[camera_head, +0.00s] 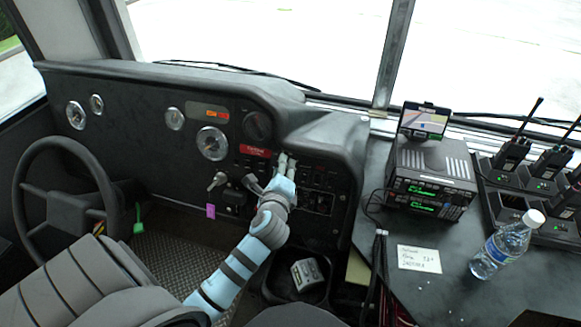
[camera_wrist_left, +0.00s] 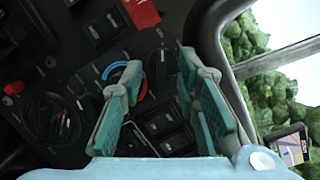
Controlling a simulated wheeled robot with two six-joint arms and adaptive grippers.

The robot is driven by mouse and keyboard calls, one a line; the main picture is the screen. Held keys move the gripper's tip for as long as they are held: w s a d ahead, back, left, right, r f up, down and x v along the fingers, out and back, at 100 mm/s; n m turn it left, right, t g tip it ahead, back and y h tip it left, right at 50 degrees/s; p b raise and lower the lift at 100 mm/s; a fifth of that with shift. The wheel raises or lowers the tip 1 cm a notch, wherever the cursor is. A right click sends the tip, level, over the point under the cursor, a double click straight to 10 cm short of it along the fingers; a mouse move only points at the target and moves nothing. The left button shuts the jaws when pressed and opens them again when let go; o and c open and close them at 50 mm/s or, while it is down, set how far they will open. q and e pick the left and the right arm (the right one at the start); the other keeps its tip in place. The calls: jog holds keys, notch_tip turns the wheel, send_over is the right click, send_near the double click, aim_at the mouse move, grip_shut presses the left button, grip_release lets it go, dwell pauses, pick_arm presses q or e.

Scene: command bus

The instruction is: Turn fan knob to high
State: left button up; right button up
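My left gripper (camera_head: 286,164) reaches the dark dashboard panel, right of the red label. In the left wrist view the gripper (camera_wrist_left: 158,72) has its two teal-padded fingers spread apart with nothing held between them. A dark round knob (camera_wrist_left: 160,65) shows in the gap between the fingers; it appears to be the fan knob, but its marking and setting are too dark to read. A knob with a blue and red ring (camera_wrist_left: 138,82) sits beside it, partly hidden behind the left finger. In the head view the gripper covers these knobs. My right gripper is not in view.
Rocker switches (camera_wrist_left: 104,28) and a red label (camera_wrist_left: 142,12) surround the knobs. A steering wheel (camera_head: 70,150) is at the left. A water bottle (camera_head: 505,245), radios (camera_head: 515,150) and a stacked console (camera_head: 430,180) stand on the right counter. A bin (camera_head: 300,285) is below.

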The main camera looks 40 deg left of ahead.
pick_arm(q)
jog(key=shift+w+a+f, duration=0.15)
jog(key=shift+w+a, duration=0.2)
jog(key=shift+s+r, duration=0.15)
jog(key=shift+r, duration=0.15)
jog(key=shift+d, duration=0.1)
grip_shut()
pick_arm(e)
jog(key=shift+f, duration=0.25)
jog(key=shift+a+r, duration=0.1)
